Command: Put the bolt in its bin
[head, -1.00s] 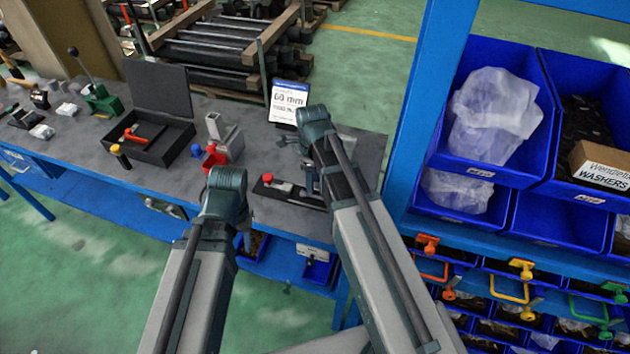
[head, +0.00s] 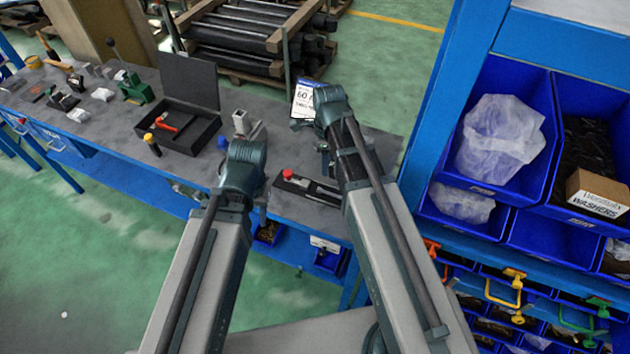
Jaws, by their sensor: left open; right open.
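I cannot pick out the bolt in the head view. Blue bins stand on the rack at the right: one holds a clear plastic bag (head: 500,140), and one holds dark parts (head: 587,145) and a washers box (head: 598,192). Small blue bins, a left one (head: 267,232) and a right one (head: 327,261), sit under the workbench edge. My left gripper (head: 243,162) is over the bench near its front edge; its fingertips are mostly hidden behind its wrist. My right gripper (head: 322,110) is over the bench by a white printed sign (head: 306,97). Both are open, and I see nothing held.
The grey workbench (head: 110,145) carries an open black case (head: 190,125), a metal block (head: 242,124), a black fixture with a red knob (head: 288,174) and small tools. The blue rack post (head: 440,100) stands close right of my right arm. Green floor is clear at left front.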

